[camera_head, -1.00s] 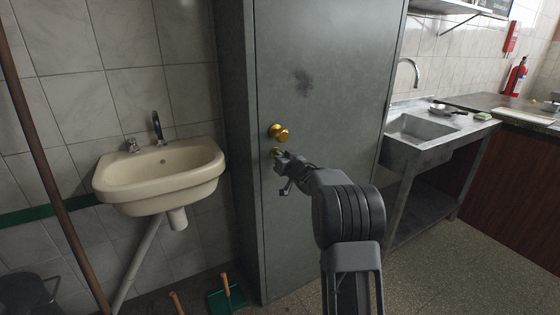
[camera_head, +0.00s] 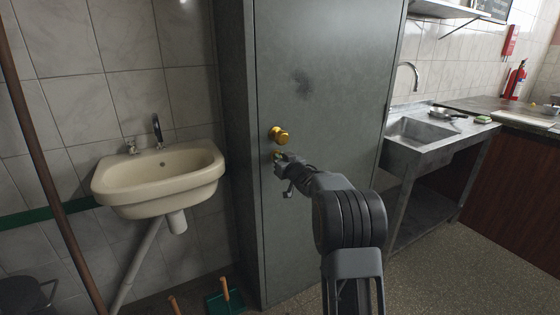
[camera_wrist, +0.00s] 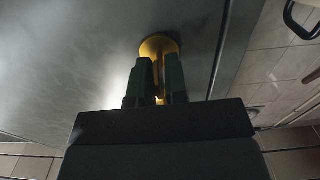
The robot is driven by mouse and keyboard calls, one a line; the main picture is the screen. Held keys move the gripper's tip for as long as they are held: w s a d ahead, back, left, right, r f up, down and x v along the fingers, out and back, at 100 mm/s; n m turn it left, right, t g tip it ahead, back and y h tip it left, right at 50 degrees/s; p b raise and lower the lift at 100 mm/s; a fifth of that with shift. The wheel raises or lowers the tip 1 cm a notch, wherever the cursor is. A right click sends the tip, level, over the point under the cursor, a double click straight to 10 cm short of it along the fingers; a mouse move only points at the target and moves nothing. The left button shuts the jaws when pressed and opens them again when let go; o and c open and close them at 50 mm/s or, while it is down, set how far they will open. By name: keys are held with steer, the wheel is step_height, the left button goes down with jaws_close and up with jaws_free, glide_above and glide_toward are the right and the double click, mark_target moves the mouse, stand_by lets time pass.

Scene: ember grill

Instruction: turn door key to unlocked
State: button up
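A grey metal door (camera_head: 325,95) has a round brass knob (camera_head: 279,135). Below the knob is a brass lock plate (camera_head: 277,153), partly hidden by my gripper (camera_head: 281,160). In the wrist view the round brass plate (camera_wrist: 159,44) shows just beyond my fingertips. My gripper (camera_wrist: 159,80) has its two dark fingers close together at the plate. A thin strip of the brass key (camera_wrist: 160,92) shows between them, so they look shut on it. Most of the key is hidden by the fingers, and its turn angle cannot be read.
A cream washbasin (camera_head: 160,180) hangs on the tiled wall left of the door. A steel sink unit (camera_head: 425,140) stands to the right. A green dustpan (camera_head: 226,300) and brush handles are on the floor at the lower left. The floor at the right is clear.

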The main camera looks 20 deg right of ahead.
steer(key=shift+o, duration=1.4)
steer(key=shift+f, duration=0.1)
steer(key=shift+s, duration=0.1)
steer(key=s+d, duration=0.1)
steer(key=s, duration=1.2)
steer(key=shift+s+d, duration=0.3)
